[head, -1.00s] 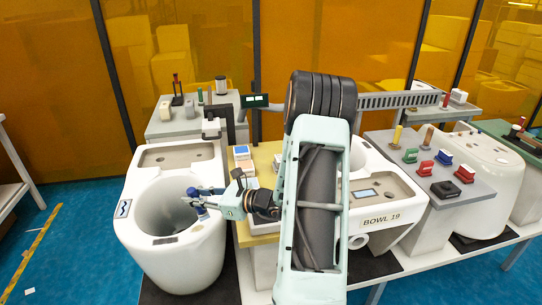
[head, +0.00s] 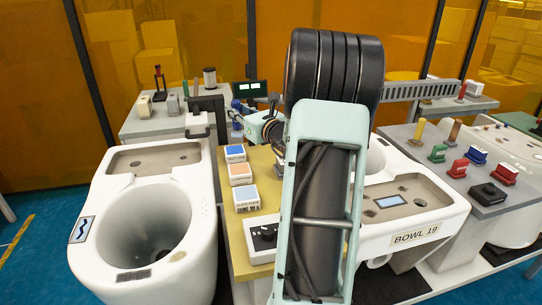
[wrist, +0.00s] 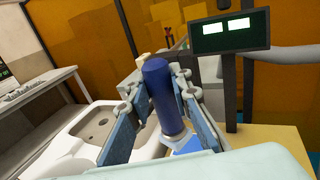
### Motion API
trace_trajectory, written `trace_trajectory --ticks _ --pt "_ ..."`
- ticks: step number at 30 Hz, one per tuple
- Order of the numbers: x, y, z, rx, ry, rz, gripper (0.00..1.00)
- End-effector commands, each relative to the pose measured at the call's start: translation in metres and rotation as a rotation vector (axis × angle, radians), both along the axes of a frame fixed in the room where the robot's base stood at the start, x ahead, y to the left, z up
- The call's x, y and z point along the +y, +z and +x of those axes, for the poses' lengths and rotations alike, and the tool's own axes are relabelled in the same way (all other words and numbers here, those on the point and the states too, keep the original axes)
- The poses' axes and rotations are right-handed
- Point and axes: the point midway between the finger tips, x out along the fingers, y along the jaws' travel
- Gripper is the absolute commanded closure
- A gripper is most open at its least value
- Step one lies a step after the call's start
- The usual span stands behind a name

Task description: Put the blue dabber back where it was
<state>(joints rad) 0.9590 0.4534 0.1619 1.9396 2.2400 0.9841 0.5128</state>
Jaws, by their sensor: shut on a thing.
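The blue dabber (wrist: 160,95) is a dark blue cylinder, roughly upright in the wrist view. My gripper (wrist: 162,115) is shut on it, with a blue-grey finger on either side. In the head view my gripper (head: 240,114) is small and partly hidden by my arm. It is above the back of the yellowish stand, near the blue-topped box (head: 235,153).
A white toilet bowl (head: 90,250) stands at left, and another marked BOWL 19 (head: 440,225) at right. The yellowish stand (head: 228,205) carries an orange-topped box (head: 241,173) and a knob box (head: 262,240). A dark display (wrist: 230,33) rises behind the gripper. Coloured stamps stand at right.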

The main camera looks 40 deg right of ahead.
Motion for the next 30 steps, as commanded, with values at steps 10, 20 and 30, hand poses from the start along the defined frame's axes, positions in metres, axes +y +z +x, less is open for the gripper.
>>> trace_trajectory --ticks 10,20,30 --pt "-0.062 -0.023 -0.005 -0.003 -0.015 0.003 1.0" --pt "-0.122 -0.073 -0.009 -0.003 -0.011 0.003 1.0" --pt "-0.141 -0.094 -0.011 -0.004 -0.011 0.001 1.0"
